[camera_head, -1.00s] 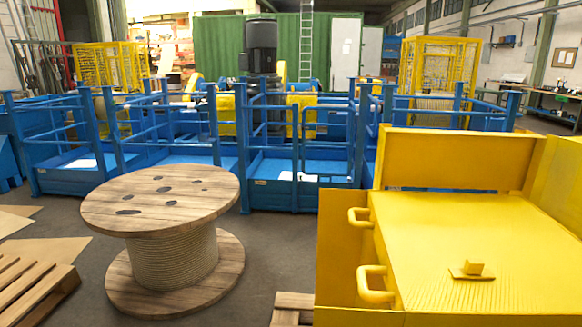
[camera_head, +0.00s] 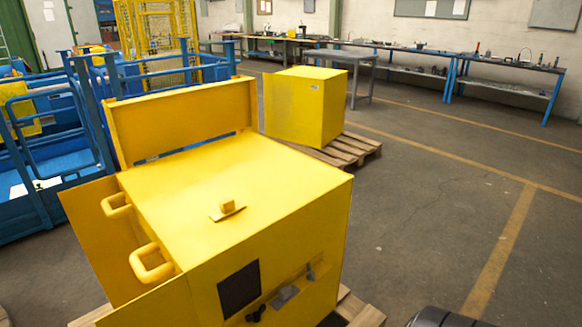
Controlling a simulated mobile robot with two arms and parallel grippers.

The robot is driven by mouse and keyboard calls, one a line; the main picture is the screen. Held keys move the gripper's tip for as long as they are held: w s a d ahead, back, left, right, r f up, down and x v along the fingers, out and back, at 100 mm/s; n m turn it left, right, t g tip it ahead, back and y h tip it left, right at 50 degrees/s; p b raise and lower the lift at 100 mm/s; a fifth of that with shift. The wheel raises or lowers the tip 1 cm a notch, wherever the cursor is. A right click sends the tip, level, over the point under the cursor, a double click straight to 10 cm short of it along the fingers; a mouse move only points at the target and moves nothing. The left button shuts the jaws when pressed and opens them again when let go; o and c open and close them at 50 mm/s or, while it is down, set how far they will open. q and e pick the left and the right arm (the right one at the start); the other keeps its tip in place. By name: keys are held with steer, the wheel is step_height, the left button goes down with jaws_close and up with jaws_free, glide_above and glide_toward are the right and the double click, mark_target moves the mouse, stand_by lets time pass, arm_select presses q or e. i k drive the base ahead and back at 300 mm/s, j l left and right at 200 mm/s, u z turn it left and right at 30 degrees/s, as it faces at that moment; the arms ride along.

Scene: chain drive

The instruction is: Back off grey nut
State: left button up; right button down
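I see no grey nut that I can make out in the head view. Neither of my grippers is in view. A large yellow machine housing (camera_head: 215,175) stands in the near left on a wooden pallet. A small yellow block on a flat plate (camera_head: 228,208) sits on its top. Its front face carries a dark square panel (camera_head: 238,290) and a grey fitting (camera_head: 285,296), too small to tell in detail. Two yellow loop handles (camera_head: 150,263) are on its left side.
A yellow box (camera_head: 305,105) stands on a pallet (camera_head: 350,150) behind the housing. Blue railings (camera_head: 55,135) fill the left. Workbenches (camera_head: 510,85) line the back wall. The floor (camera_head: 420,215) at the right is clear. A dark rounded object (camera_head: 445,317) shows at the bottom edge.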

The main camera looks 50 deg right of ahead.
mark_target(310, 276)
steer(key=l+z, duration=0.1)
steer(key=z, duration=1.45)
